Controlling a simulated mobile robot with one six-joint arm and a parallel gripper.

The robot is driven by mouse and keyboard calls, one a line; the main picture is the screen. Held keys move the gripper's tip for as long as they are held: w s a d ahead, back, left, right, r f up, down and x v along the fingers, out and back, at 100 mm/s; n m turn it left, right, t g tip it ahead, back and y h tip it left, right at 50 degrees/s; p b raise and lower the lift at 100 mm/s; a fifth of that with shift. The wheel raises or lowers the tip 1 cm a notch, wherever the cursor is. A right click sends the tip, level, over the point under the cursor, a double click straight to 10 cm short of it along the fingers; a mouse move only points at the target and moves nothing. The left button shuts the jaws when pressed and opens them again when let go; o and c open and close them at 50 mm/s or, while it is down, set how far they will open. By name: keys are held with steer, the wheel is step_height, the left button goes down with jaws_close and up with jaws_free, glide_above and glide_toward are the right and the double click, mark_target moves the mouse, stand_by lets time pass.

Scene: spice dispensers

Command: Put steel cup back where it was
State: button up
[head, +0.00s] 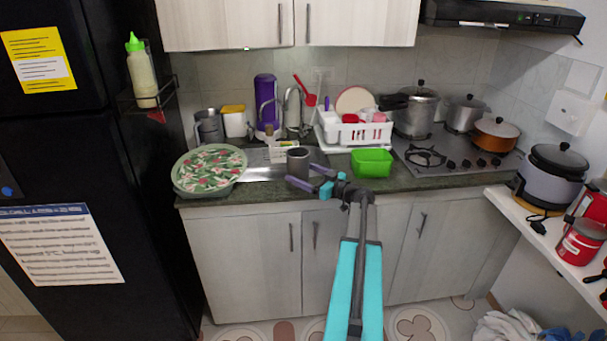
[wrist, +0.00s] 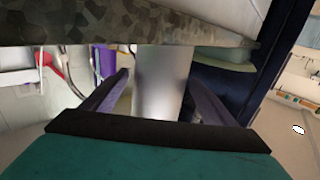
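The steel cup (head: 297,160) is a plain grey cylinder standing on the counter near its front edge, by the sink. My gripper (head: 309,177) reaches it from the front right, with its purple fingers spread. In the wrist view the cup (wrist: 163,85) shows between the two fingers of my gripper (wrist: 158,76). A narrow gap shows between the cup and the left finger; the right finger is close beside the cup, and I cannot tell whether it touches.
A patterned round bowl (head: 209,169) stands left of the cup, and a green tub (head: 371,162) stands to its right. A white dish rack (head: 352,132) and a purple bottle (head: 266,103) are behind. The stove (head: 455,160) is farther right.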

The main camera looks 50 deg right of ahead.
steer(key=shift+r, duration=0.1)
stand_by(0.3)
steer(key=shift+s, duration=0.15)
steer(key=s+d+b, duration=0.1)
steer(key=s+b, duration=0.1)
steer(key=s, duration=0.9)
steer(key=shift+s, duration=0.3)
stand_by(0.4)
